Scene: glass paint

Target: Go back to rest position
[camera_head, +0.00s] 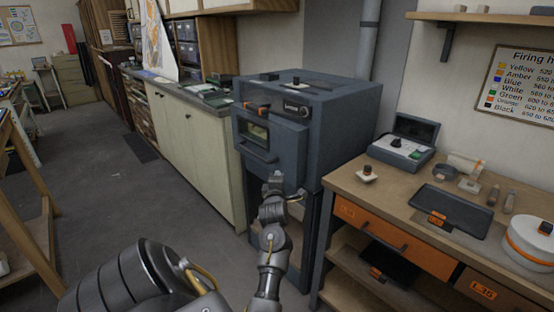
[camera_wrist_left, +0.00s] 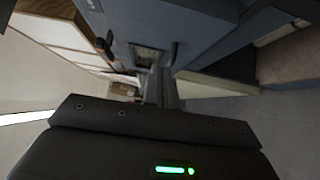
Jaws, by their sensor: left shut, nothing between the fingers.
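My left gripper (camera_head: 274,180) is in front of the dark blue-grey kiln (camera_head: 345,105), just below its closed front door (camera_head: 275,140). The gripper is shut and empty. In the left wrist view, the dark gripper body (camera_wrist_left: 140,145) fills the bottom, and the kiln (camera_wrist_left: 205,25) rises above it. I cannot tell whether the fingertips touch the kiln. My right gripper is not in view.
A wooden workbench (camera_head: 340,185) with a black tray (camera_head: 450,208), a control box (camera_head: 405,140) and a white round container (camera_head: 530,240) stands at the right. Pale cabinets (camera_head: 200,150) line the wall left of the kiln.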

